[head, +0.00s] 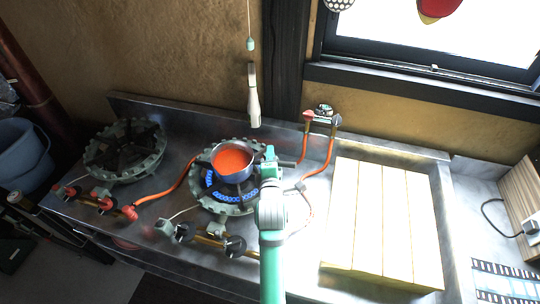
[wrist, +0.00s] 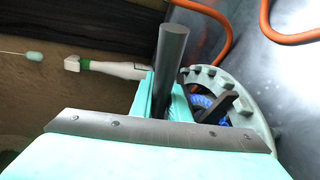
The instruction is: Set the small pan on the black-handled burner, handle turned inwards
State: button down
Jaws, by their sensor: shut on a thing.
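The small pan (head: 232,162), a grey pot with orange-red contents, is upright over the right burner (head: 222,203). Blue flames show beneath it, and I cannot tell whether it rests on the grate or hovers just above. Two black-handled knobs (head: 235,246) are at this burner's front. My gripper (head: 270,156) is right of the pan, shut on its handle, a dark rod (wrist: 171,70) standing between the teal fingers in the wrist view. The handle points right in the head view, mostly hidden by my gripper. The pan's bowl is out of the wrist view.
The left burner (head: 125,148) is empty, with red-handled knobs (head: 104,200) in front. Orange hoses (head: 326,160) run to a valve behind. A white-and-green utensil-like object (head: 254,100) hangs over the back edge. Pale boards (head: 383,220) cover the right side.

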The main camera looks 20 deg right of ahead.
jog(key=shift+d, duration=0.1)
jog(key=c, duration=1.8)
grip_release()
jog(key=shift+o, duration=0.6)
jog(key=shift+w, duration=0.1)
jog(key=shift+d, duration=0.15)
jog(key=v, duration=1.2)
jog(key=shift+a, duration=0.25)
